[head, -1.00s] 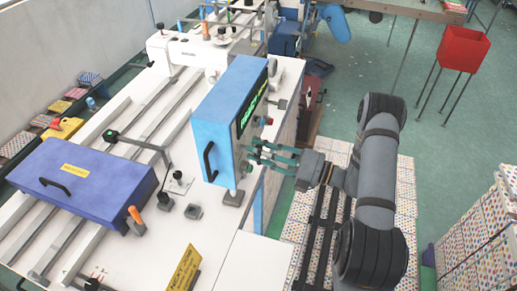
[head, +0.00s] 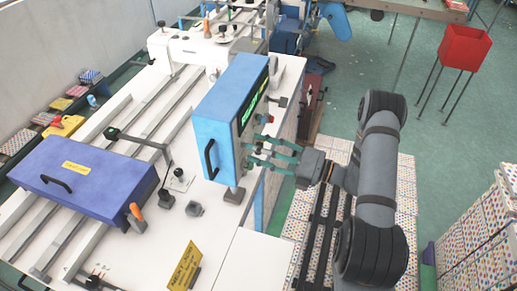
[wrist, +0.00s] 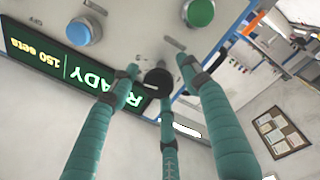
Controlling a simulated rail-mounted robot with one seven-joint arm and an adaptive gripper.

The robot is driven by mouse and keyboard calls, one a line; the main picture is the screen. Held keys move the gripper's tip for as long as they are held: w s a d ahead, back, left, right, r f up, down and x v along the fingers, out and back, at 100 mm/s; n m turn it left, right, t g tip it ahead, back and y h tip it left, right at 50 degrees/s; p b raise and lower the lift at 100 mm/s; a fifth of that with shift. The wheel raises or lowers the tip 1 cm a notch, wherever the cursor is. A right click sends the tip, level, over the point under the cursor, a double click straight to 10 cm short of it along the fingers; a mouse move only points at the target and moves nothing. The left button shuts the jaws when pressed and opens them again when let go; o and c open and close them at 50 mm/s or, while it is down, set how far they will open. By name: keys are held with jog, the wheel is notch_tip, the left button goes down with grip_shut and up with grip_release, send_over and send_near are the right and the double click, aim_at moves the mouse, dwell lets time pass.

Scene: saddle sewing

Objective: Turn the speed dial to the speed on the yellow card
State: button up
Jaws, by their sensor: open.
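A blue control box (head: 219,110) stands on the white machine, its panel facing my arm. In the wrist view the panel looks upside down.
A purple-blue cover with a handle (head: 84,178) lies at the left of the machine. An orange-handled lever (head: 136,212) stands beside it. A red bin (head: 464,48) on legs is at the back right. Patterned stacks (head: 480,240) stand at the right.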

jog(key=shift+d, duration=0.15)
jog(key=v, duration=1.1)
jog(key=shift+s+d+f, duration=0.15)
jog(key=shift+s+d, duration=0.05)
jog(key=shift+d, duration=0.15)
jog(key=shift+a, duration=0.1)
jog(key=x, duration=1.2)
jog(key=shift+w, duration=0.1)
jog(key=shift+d, duration=0.2)
